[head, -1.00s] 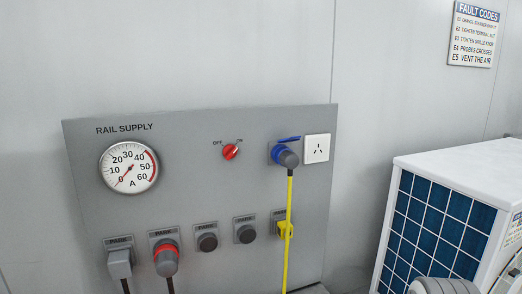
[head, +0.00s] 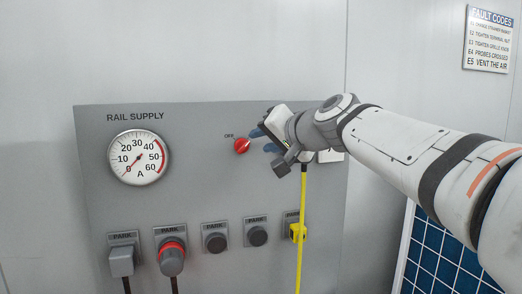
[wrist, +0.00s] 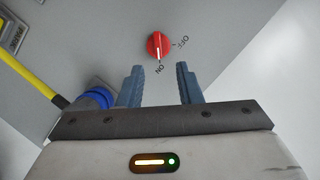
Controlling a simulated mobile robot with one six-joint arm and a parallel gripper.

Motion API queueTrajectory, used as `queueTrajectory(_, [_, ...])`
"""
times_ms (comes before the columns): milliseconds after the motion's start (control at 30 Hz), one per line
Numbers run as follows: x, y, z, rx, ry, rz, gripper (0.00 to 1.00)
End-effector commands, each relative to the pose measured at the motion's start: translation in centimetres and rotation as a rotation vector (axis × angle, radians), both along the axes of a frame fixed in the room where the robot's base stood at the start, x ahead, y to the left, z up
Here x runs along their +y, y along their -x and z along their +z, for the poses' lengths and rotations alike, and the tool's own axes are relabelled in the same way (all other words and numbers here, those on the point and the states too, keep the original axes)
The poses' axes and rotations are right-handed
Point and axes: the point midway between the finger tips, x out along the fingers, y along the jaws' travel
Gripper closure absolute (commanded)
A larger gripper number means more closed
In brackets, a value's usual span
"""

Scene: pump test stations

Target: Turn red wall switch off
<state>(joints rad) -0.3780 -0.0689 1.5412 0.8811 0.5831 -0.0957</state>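The red wall switch (head: 242,146) is a round rotary knob on the grey RAIL SUPPLY panel (head: 190,190). The OFF label is at its left in the head view; my gripper hides the ON label there. In the wrist view the red switch (wrist: 158,46) shows a white line pointing at the ON label, with OFF off to the right. My gripper (head: 265,140) is open and empty, just right of the switch in the head view. In the wrist view its two blue fingers (wrist: 160,86) are apart, with the switch beyond their tips and roughly between them.
A round gauge (head: 140,157) sits on the panel's left. Below are several PARK sockets, one with a red-ringed plug (head: 171,257).

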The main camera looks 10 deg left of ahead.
Motion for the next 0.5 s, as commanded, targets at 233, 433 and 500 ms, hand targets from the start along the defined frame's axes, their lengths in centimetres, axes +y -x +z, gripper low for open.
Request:
queueTrajectory(233, [2.9,-2.6,-1.0,0.004,0.003,0.001,0.68])
queueTrajectory(433, [4.5,-4.1,-1.7,0.004,0.002,0.0,0.68])
queueTrajectory(500, [4.8,-4.3,-1.9,0.003,0.003,0.0,0.68])
